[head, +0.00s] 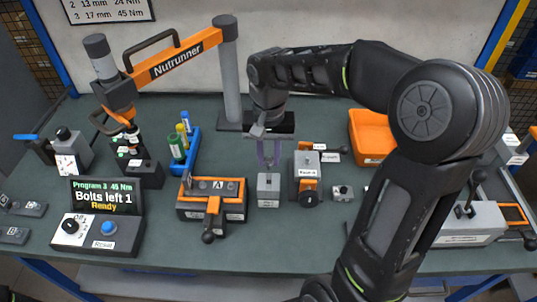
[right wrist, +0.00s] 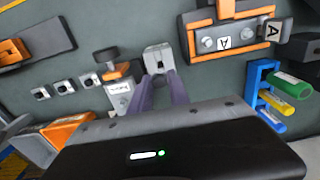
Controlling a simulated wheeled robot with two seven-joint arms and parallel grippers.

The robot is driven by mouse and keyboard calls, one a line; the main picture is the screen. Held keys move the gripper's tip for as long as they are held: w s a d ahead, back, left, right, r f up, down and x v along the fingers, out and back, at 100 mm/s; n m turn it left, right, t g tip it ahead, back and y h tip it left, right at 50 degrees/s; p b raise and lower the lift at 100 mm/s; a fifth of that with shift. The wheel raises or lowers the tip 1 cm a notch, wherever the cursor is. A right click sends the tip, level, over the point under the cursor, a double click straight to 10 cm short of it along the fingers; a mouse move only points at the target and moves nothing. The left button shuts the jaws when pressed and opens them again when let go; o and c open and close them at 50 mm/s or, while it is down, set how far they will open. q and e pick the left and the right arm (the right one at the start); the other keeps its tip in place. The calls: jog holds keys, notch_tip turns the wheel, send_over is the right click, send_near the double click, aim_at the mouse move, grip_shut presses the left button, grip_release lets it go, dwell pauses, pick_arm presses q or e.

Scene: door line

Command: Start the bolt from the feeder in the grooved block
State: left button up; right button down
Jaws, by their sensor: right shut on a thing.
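My right gripper (head: 268,165) points down with its purple fingers at the top of a small grey labelled block (head: 268,192), which looks like the feeder. In the right wrist view the gripper (right wrist: 162,82) has its fingertips at that grey block (right wrist: 157,57). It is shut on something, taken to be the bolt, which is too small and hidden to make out. Just right stands a grey block with an orange clamp and black knob (head: 307,172). Left is the dark fixture marked A (head: 212,190), with an orange clamp and bolt heads. I cannot tell which is the grooved block. My left gripper is out of view.
A nutrunner (head: 175,60) hangs from a post at the back left. A blue rack (head: 186,155) holds coloured tubes. An orange bin (head: 370,135) stands right, partly behind my arm.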

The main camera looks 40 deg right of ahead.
aim_at(269, 169)
jog(key=shift+f, duration=0.1)
jog(key=shift+f+b, duration=1.6)
jog(key=shift+f, duration=0.4)
jog(key=shift+f+b, duration=1.1)
jog(key=shift+f, duration=0.25)
dwell(2.2)
dwell(0.7)
jog(key=c, duration=1.1)
grip_release()
jog(key=shift+c, duration=0.2)
jog(key=shift+o, duration=0.4)
jog(key=o, duration=0.3)
